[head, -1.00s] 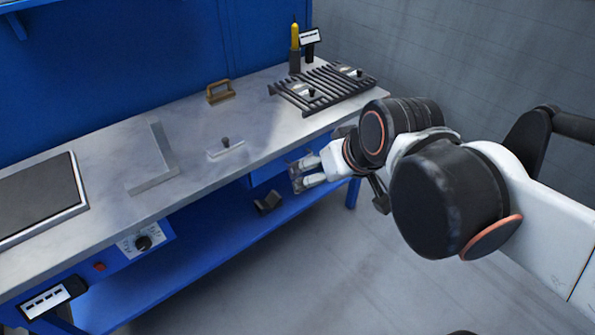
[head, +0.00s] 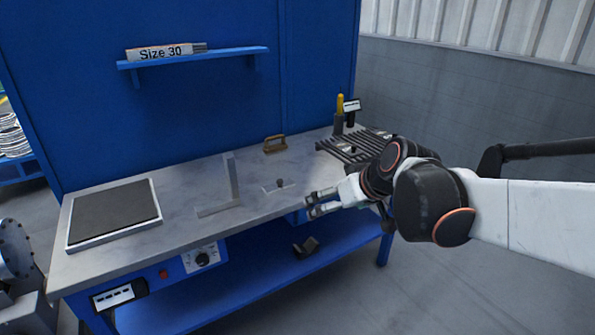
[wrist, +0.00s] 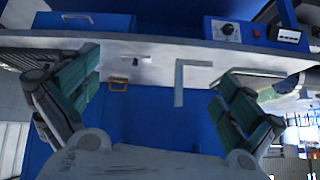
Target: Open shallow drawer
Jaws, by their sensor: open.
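The shallow drawer (wrist: 112,22) is a blue front under the worktop, seen in the upper left of the upside-down wrist view, with a handle (wrist: 75,18) on it. It looks shut. In the head view only a small blue part of the drawer (head: 296,217) shows below the worktop's front edge, with my gripper hiding much of it. My gripper (head: 312,205) is open and empty, in front of the bench edge near the drawer. In the wrist view its two green-padded fingers (wrist: 160,78) are spread wide, apart from the handle.
The grey worktop (head: 110,255) carries a metal square (head: 232,185), a small knobbed plate (head: 277,186), a brass-coloured handle piece (head: 275,145) and a dark grate (head: 350,150). A dark angled block (head: 305,247) lies on the blue lower shelf. The floor in front is clear.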

